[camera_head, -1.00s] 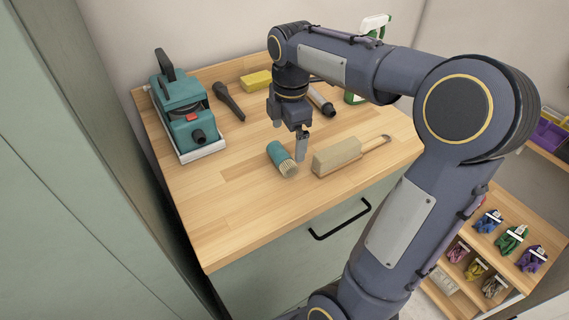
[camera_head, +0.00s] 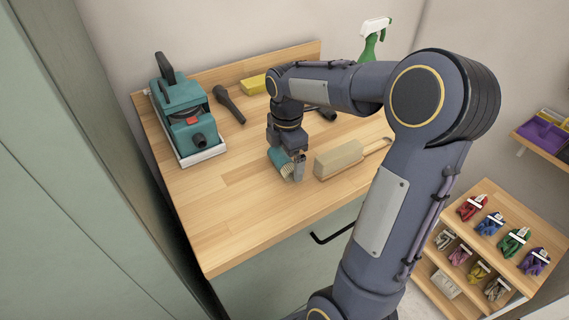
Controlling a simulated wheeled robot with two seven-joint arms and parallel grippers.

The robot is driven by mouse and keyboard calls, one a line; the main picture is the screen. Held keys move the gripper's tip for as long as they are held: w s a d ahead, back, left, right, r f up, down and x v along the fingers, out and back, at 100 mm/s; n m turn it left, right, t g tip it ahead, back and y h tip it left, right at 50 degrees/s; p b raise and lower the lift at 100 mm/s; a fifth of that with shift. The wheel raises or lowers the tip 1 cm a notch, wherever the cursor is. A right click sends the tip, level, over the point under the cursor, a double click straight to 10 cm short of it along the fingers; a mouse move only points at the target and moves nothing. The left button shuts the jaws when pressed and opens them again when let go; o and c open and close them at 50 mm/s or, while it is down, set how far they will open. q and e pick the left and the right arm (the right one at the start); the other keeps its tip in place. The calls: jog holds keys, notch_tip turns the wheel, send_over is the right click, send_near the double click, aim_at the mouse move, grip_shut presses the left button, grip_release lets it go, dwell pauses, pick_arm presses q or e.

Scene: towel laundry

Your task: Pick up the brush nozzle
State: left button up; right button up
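The brush nozzle (camera_head: 279,158), a short teal cylinder with pale bristles, lies on its side on the wooden counter (camera_head: 235,205). My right gripper (camera_head: 288,160) points down at it from above. One grey finger stands close against the nozzle's right side, by the bristle end. The other finger is hidden, so I cannot tell whether the gripper is closed on the nozzle. The nozzle appears to rest on the counter. My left gripper is not in view.
A wooden hand brush (camera_head: 338,160) lies just right of the gripper. A teal machine (camera_head: 182,115) stands at the left, with a dark nozzle (camera_head: 229,104) beside it. A yellow sponge (camera_head: 253,85) and a green spray bottle (camera_head: 373,42) are at the back. The front left counter is clear.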

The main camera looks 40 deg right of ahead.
jog(key=c, duration=0.6)
jog(key=shift+r, duration=0.1)
